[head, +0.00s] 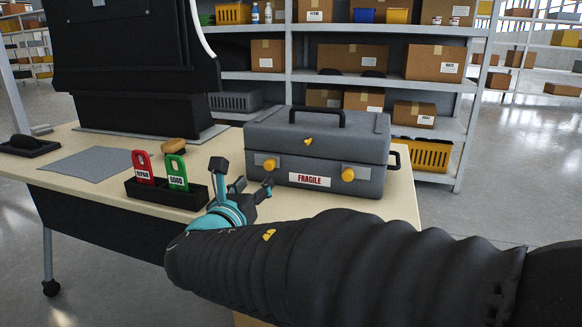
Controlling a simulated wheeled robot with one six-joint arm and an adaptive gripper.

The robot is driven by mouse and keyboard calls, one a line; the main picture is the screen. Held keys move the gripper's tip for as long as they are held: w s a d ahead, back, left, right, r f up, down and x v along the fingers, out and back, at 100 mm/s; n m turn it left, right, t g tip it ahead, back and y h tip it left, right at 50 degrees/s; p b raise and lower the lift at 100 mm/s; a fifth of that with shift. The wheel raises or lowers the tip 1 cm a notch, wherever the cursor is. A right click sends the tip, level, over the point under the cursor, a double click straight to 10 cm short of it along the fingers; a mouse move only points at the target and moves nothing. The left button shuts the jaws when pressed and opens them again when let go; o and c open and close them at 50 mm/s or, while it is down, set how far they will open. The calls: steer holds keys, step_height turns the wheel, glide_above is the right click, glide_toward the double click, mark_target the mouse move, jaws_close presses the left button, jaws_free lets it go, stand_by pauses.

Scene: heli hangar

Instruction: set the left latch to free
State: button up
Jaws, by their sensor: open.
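A grey case (318,132) with a black top handle stands closed on the table. Its front has a yellow left latch (270,164), a yellow right latch (348,174) and a small yellow piece (308,141) higher up between them. A white FRAGILE label (310,180) is on the front, between and below the latches. My gripper (253,184), black and teal, is open and empty in front of the case, below and slightly left of the left latch. It looks apart from the latch, though the exact gap is hard to judge. Which setting the latch has cannot be told.
A black holder (150,193) with a red REPAIR tag (142,167) and a green GOOD tag (177,171) stands left of my gripper. A brown oval object (173,145) and a grey mat (85,164) lie behind. A large black machine (130,60) stands at the back left.

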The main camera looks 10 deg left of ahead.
mark_target(268, 167)
steer(key=w, duration=0.9)
steer(key=shift+d, duration=0.15)
jaws_close()
